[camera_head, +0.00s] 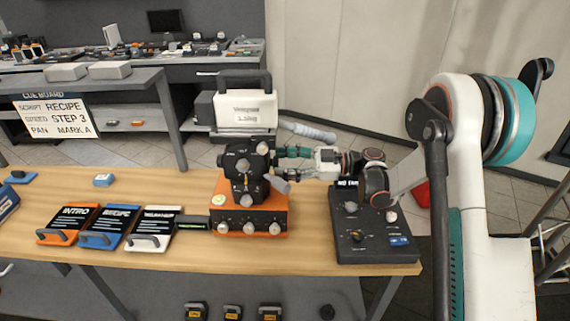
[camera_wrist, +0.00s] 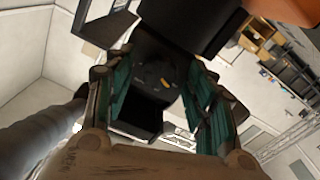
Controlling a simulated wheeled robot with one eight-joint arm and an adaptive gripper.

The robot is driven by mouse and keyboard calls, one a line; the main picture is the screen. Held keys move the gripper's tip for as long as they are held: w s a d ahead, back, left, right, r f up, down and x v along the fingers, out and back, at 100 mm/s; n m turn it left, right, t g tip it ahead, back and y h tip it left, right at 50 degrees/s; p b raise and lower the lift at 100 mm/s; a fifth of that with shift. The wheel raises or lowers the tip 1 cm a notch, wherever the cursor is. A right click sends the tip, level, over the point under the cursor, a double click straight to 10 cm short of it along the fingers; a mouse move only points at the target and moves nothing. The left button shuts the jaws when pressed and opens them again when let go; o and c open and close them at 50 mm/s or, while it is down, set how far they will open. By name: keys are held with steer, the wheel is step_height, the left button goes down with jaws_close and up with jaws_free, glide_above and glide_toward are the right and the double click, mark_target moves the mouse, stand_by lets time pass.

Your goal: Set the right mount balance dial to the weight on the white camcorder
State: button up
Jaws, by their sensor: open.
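The white camcorder (camera_head: 252,113) stands behind the table's back edge, with a black top handle and a printed weight label too small to read surely. A black mount head (camera_head: 243,172) with grey knobs sits on an orange base (camera_head: 235,217) with several pale knobs in front. My gripper (camera_head: 281,160) is level with the head's upper right side, fingers toward it. In the wrist view my gripper (camera_wrist: 160,76) is open with teal-lined fingers. A dark face with a round dial (camera_wrist: 162,82) and a small yellow mark shows between them; contact cannot be told.
A black control box (camera_head: 372,243) with knobs stands at the table's right end, under my arm. Orange, blue and white slates (camera_head: 152,229) lie left of the orange base. A cue board (camera_head: 57,117) hangs at the back left.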

steer(key=c, duration=1.1)
steer(key=shift+o, duration=0.2)
steer(key=shift+m, duration=0.3)
steer(key=shift+m+b, duration=0.85)
steer(key=shift+m, duration=12.25)
